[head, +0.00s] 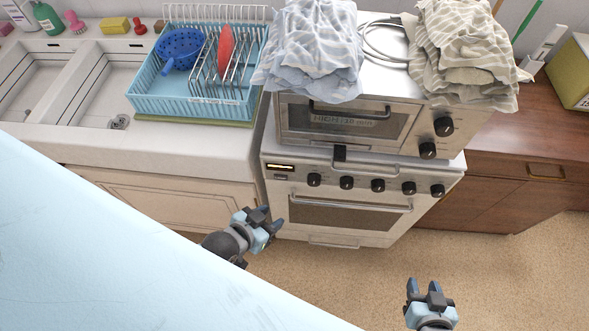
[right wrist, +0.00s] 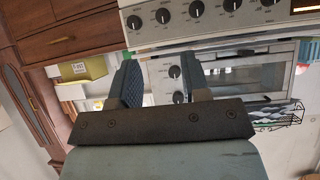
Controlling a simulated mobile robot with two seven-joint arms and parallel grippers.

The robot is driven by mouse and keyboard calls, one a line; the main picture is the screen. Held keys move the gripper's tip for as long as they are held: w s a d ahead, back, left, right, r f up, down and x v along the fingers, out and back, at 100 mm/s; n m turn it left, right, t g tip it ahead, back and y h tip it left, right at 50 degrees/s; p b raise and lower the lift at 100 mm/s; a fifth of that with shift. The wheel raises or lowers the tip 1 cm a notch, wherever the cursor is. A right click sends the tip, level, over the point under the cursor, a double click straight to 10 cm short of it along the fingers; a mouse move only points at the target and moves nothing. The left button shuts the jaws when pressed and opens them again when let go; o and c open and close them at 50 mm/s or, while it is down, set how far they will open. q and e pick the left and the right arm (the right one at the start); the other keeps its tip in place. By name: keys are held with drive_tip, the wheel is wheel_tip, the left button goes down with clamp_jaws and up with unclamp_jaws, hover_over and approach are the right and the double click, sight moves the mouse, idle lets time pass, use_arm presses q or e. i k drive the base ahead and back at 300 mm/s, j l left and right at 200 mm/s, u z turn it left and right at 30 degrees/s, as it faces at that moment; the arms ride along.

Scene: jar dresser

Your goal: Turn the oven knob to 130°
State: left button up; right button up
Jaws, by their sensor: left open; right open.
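The lower oven (head: 335,215) is a white and steel unit with a row of several black knobs (head: 378,185) along its front panel, above the door handle. A small lit display (head: 280,167) sits at the panel's left end. I cannot tell which knob the task means, and the dial marks are too small to read. My left gripper (head: 271,218) is open and empty, in front of the oven's lower left. My right gripper (head: 423,285) is open and empty, low in front of its right side. The right wrist view is inverted and shows the knob row (right wrist: 196,8) beyond the open fingers, apart from them.
A smaller oven (head: 345,125) with two knobs (head: 444,126) stands on top, with crumpled cloths (head: 312,45) over it. A blue dish rack (head: 150,100) and sink (head: 100,95) are left. A wooden cabinet (head: 500,180) is right. The floor (head: 510,270) in front is clear.

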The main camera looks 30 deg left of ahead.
sight(314, 179)
drive_tip(key=j, duration=0.55)
drive_tip(key=k+j, duration=0.15)
drive_tip(key=j, duration=0.9)
drive_tip(key=k, duration=0.05)
